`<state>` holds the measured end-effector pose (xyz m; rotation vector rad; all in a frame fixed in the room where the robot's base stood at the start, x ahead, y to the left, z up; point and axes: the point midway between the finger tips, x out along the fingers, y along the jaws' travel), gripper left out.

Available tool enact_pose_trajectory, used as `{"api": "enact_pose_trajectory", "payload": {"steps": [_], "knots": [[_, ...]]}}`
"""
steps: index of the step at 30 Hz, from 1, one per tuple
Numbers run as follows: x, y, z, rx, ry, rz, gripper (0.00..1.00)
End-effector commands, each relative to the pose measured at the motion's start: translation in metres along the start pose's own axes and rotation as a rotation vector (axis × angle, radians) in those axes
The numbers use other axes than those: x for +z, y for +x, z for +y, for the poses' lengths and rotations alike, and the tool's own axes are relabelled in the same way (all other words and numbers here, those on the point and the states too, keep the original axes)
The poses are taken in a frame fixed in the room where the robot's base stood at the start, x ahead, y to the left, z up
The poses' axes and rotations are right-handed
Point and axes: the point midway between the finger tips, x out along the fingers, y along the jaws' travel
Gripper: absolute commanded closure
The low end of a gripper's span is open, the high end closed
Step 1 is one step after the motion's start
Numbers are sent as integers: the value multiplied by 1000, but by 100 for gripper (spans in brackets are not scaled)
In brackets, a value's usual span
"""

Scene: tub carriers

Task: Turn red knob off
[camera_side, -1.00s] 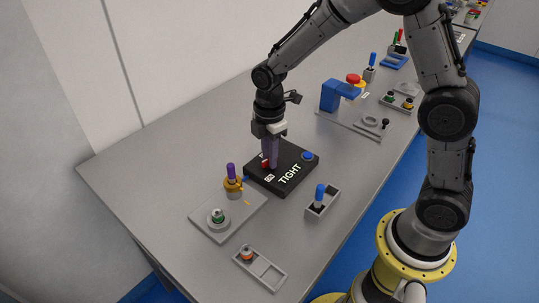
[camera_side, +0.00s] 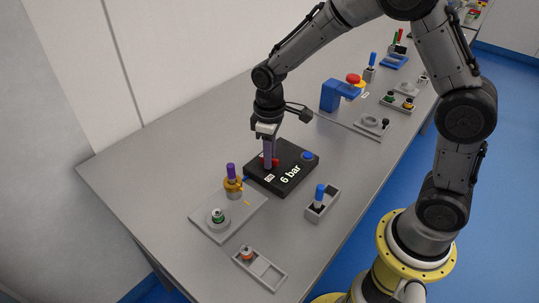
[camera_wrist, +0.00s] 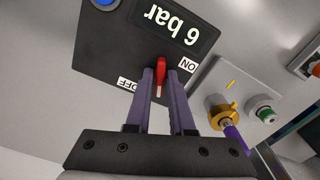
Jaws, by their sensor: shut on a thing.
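The red knob (camera_wrist: 160,66) is on a black box (camera_side: 296,180) whose display (camera_side: 290,175) reads "6 bar". The box also fills the upper left of the wrist view (camera_wrist: 95,50). My gripper (camera_wrist: 160,77) is shut on the red knob, with one purple finger on each side. A white mark on the knob points toward my gripper, between the OFF label (camera_wrist: 127,84) and the ON label (camera_wrist: 188,64). In the side view my gripper (camera_side: 269,165) reaches down to the box, and the fingers hide part of the knob (camera_side: 276,162).
A blue button (camera_side: 308,156) is on the box's far corner. A grey plate (camera_side: 238,214) with a brass fitting with a purple handle (camera_side: 231,174) stands close at left. A blue-handled switch (camera_side: 319,193) stands in front. Bare table lies behind the box.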

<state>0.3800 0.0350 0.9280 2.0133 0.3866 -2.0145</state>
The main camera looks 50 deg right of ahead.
Motion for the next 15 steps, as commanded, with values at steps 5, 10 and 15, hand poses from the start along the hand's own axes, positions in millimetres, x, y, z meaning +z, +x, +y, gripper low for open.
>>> {"api": "enact_pose_trajectory", "payload": {"steps": [5,10,15], "knots": [[0,-2,0,0,146,2,100],[0,-2,0,0,258,2,100],[0,-2,0,0,336,2,100]]}}
